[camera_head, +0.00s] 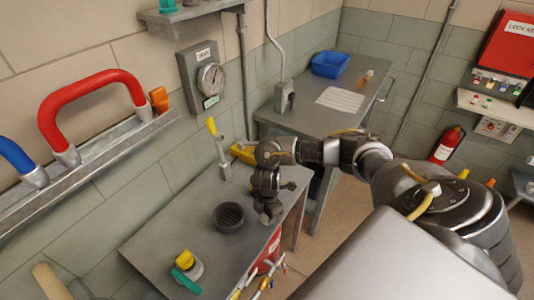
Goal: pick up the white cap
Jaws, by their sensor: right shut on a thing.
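My right gripper (268,214) points down over the grey metal table (160,235), near its right edge. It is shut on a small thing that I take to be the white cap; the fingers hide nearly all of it. I cannot tell whether it touches the tabletop. A dark round ribbed fitting (229,217) sits on the table just left of the gripper. No other white cap shows clearly. My left gripper is not in view.
A yellow-tipped lever (219,150) rises at the back. A farther table holds a blue bin (330,64). The table's left part is clear.

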